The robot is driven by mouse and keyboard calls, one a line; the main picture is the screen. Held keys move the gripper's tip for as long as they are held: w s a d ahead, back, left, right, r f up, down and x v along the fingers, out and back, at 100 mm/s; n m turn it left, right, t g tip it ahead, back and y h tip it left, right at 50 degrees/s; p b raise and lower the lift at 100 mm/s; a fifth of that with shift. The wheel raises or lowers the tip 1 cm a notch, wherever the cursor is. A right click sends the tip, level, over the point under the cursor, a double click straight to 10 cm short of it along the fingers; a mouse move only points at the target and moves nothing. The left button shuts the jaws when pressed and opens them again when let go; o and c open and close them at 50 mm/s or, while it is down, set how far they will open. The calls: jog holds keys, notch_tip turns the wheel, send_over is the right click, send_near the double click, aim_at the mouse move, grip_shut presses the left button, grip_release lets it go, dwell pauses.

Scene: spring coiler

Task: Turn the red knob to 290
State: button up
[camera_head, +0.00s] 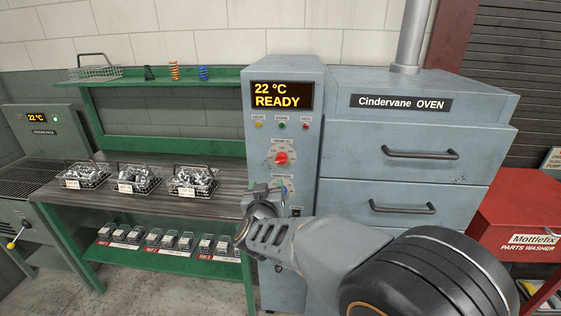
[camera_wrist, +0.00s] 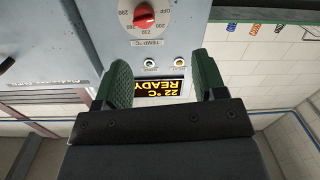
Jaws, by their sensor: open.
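The red knob (camera_head: 281,158) sits on a white dial on the oven's control column, below the display. My gripper (camera_head: 264,190) is in front of the column, lower than the red knob in the head view. Its green fingers are apart and empty in the wrist view (camera_wrist: 163,80), not touching the knob.
Small lamps (camera_head: 282,125) sit between display and dial. The oven body (camera_head: 425,135) with handled drawers is on the right. A bench (camera_head: 150,200) with wire baskets (camera_head: 194,180) stands on the left.

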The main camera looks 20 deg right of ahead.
aim_at(280, 162)
jog(key=shift+m+h, duration=0.4)
jog(key=shift+h, duration=0.4)
jog(key=x, duration=0.4)
jog(key=p+x, duration=0.1)
jog(key=x, duration=0.4)
jog(key=d+x, duration=0.1)
jog(key=x, duration=0.4)
jog(key=shift+s+d+p, duration=0.15)
jog(key=shift+s+p, duration=0.2)
jog(key=shift+c, duration=0.4)
jog(key=c, duration=0.8)
